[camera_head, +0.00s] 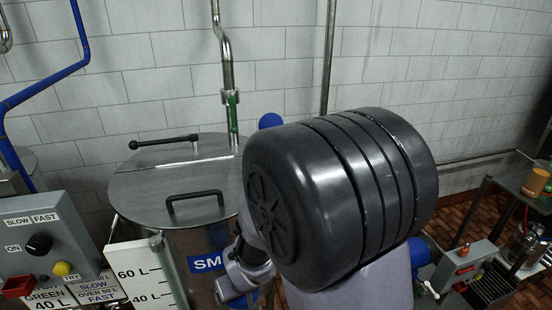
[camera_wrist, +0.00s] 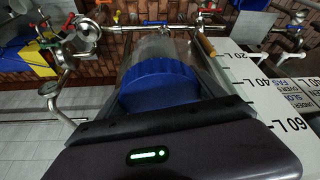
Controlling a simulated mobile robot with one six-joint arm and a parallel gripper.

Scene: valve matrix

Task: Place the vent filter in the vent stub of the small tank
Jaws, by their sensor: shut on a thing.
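The small tank (camera_head: 150,182) stands left of centre in the head view, with a round steel lid, black handles and a blue label beginning "SM". In the wrist view a ribbed blue cap with a clear body, which I take to be the vent filter (camera_wrist: 160,88), sits between the grey jaws of my gripper (camera_wrist: 165,52). The jaws are shut on it. In the head view my dark arm covers the jaws and the lid's right side. I cannot make out the vent stub. A blue shape (camera_head: 270,120) peeks out behind the arm; I cannot tell what it is.
A steel pipe with a green handle (camera_head: 232,115) rises at the lid's back edge. A litre scale board (camera_head: 138,272) stands at the tank's front left, beside a grey switch box (camera_head: 45,245). A bench (camera_head: 510,190) is at right. Valved pipework (camera_wrist: 150,26) crosses the wrist view.

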